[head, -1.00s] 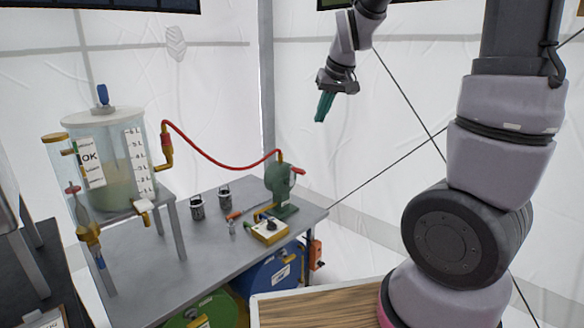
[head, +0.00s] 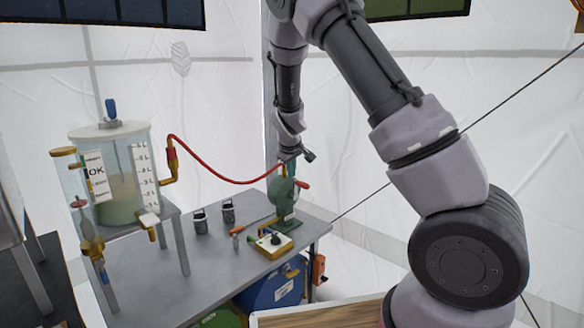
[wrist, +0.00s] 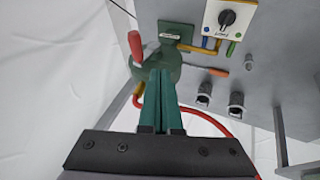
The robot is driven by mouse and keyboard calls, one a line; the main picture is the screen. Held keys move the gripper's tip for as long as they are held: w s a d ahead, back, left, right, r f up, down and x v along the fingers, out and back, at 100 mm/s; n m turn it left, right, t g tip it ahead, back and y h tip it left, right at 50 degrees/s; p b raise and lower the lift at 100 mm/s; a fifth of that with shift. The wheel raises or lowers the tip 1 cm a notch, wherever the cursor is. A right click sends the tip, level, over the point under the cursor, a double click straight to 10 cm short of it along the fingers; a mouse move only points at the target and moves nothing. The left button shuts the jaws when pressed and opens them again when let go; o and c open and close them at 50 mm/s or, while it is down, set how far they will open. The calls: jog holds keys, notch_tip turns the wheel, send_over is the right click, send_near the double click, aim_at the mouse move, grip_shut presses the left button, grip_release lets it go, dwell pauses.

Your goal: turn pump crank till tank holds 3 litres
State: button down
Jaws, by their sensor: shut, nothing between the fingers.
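The green pump (head: 283,194) stands at the right end of the grey table. Its crank has a red handle (head: 302,184), which also shows in the wrist view (wrist: 136,46) left of my fingertips. My gripper (wrist: 161,74) has teal fingers, shut and empty, pointing down over the pump body; in the head view it is above the pump and partly hidden by it. I cannot tell whether it touches the pump. The clear tank (head: 136,168) at the left holds pale green liquid in its lower part, beside a litre scale (head: 145,178) too small to read surely.
A red hose (head: 205,170) runs from the tank's brass fitting to the pump. Blue and green drums stand below.

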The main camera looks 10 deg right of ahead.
aim_at(301, 185)
jog(key=w+d+f, duration=0.3)
jog(key=w+f, duration=0.1)
jog(key=f, duration=0.1)
jog(key=shift+w+d+f, duration=0.2)
jog(key=shift+w+d, duration=0.05)
jog(key=shift+d, duration=0.05)
jog(key=shift+w+d, duration=0.15)
jog(key=shift+d, duration=0.05)
dwell(0.3)
jog(key=shift+w+d+r+g+y, duration=0.15)
jog(key=shift+d+g+y, duration=0.15)
jog(key=shift+g+y, duration=0.15)
